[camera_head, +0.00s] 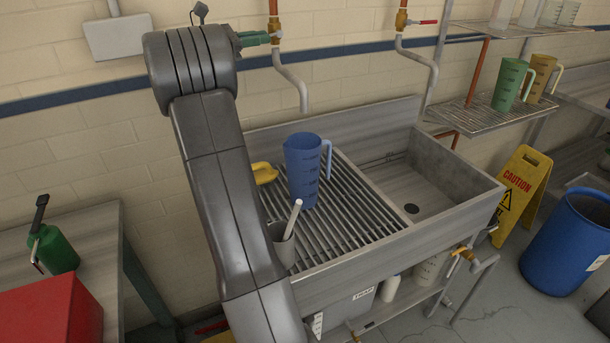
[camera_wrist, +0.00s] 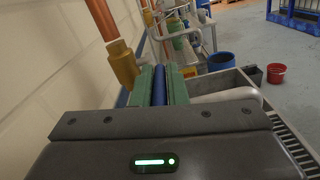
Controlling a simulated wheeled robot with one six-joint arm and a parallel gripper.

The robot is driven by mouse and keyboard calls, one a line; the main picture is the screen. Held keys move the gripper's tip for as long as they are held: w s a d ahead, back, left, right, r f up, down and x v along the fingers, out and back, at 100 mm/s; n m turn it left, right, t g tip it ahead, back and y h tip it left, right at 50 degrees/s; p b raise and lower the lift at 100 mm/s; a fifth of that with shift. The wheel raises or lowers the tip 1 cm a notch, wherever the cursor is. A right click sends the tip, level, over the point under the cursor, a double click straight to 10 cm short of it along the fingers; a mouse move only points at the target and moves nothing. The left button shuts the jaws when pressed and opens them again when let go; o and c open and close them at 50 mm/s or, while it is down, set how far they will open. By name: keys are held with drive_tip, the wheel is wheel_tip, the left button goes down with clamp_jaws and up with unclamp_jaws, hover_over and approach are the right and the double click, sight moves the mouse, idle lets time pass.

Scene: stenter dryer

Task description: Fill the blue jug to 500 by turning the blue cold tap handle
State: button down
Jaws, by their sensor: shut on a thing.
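The blue jug (camera_head: 303,172) stands upright on the slatted drainer, its handle to the right. It appears below the mouth of the left spout (camera_head: 294,82). I see no water stream, and the level inside cannot be read. My gripper (camera_head: 262,38) is at the left tap, beside its brass body (camera_head: 274,25). In the wrist view its green fingers (camera_wrist: 162,88) are shut on the blue cold tap handle (camera_wrist: 159,86), which runs lengthwise between them. The brass body (camera_wrist: 123,66) shows just left of the fingers. The handle is hidden in the head view.
A red-handled tap (camera_head: 427,22) is to the right. The sink basin (camera_head: 418,190) is empty. Green and tan jugs stand on the rack (camera_head: 470,117). My arm crosses in front of the drainer's left side.

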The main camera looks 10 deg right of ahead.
drive_tip(key=shift+f, duration=0.1)
drive_tip(key=c, duration=1.4)
unclamp_jaws()
drive_tip(key=shift+c, duration=0.2)
drive_tip(key=p+v, duration=0.6)
drive_tip(key=v, duration=0.7)
drive_tip(key=shift+s+a, duration=0.15)
drive_tip(key=shift+a, duration=0.2)
